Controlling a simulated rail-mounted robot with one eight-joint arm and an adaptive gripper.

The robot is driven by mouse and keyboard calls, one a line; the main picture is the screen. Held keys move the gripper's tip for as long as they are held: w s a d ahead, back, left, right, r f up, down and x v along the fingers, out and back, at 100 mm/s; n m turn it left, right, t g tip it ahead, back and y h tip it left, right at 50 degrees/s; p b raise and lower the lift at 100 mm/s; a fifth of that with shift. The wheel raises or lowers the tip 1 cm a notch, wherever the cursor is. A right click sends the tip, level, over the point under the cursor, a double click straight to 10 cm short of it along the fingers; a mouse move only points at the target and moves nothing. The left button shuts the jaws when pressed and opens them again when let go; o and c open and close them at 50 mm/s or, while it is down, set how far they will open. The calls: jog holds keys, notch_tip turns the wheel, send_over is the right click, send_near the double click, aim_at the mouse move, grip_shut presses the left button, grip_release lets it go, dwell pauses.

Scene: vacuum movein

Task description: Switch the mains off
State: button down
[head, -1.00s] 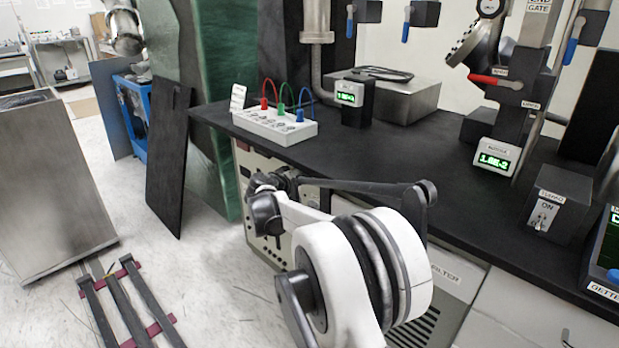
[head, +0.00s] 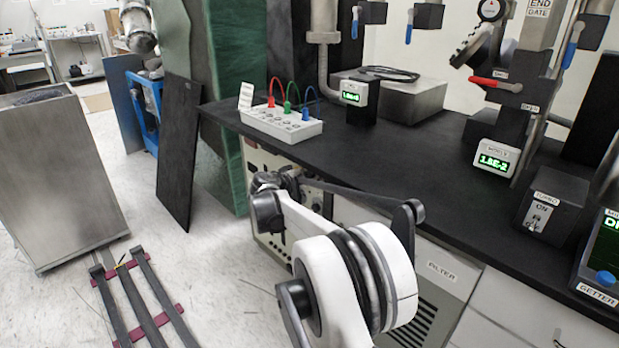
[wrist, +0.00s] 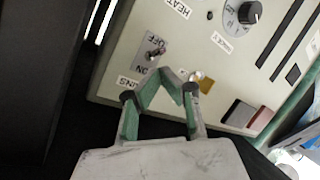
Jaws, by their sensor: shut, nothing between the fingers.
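The mains switch (wrist: 153,53) is a small metal toggle on a grey plate marked OFF and ON, with a partly covered MAINS label, in the wrist view. I cannot tell for sure which way its lever points. It sits on a cream control panel (wrist: 120,88), which also shows under the bench in the head view (head: 256,158). My gripper (wrist: 165,80) has green fingers, shut and empty, with the tips just below and right of the switch plate. Contact with the switch cannot be made out. In the head view my arm hides most of the panel's front.
A dark board (head: 180,150) leans left of the black bench (head: 400,165). A metal box (head: 60,180) stands on the floor.

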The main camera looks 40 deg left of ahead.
jog(key=shift+r, duration=0.4)
jog(key=s+d+f+b, duration=0.1)
jog(key=s+f+b, duration=0.1)
jog(key=s+f, duration=0.3)
jog(key=s, duration=0.3)
jog(key=shift+s+d, duration=0.25)
jog(key=shift+d, duration=0.15)
dwell(0.3)
